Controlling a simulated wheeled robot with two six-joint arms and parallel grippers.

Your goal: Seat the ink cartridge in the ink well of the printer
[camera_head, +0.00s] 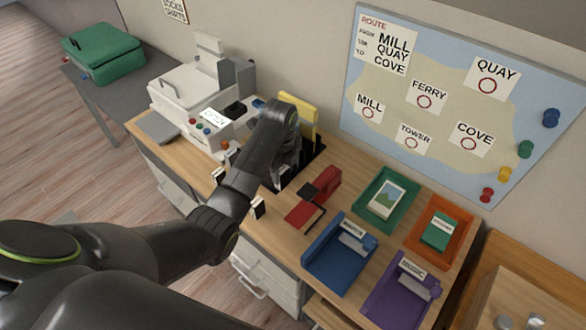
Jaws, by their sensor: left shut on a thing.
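The white printer (185,90) stands at the back left of the desk, with an upright rear part and colored buttons beside a small label. A dark block or opening (235,108) and a small blue piece (258,103) show at its right; I cannot tell which is the ink well. My left gripper (284,168) points down just right of the printer, over the desk, mostly hidden by its own wrist. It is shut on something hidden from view. I cannot make out the ink cartridge for certain. My right gripper is not in view.
A yellow folder (299,108) stands in a dark rack behind my wrist. A red stapler-like object (318,192) lies to the right. Blue (325,270), green (362,190), orange (465,222) and purple (390,312) trays fill the right side. A map board (400,130) is behind.

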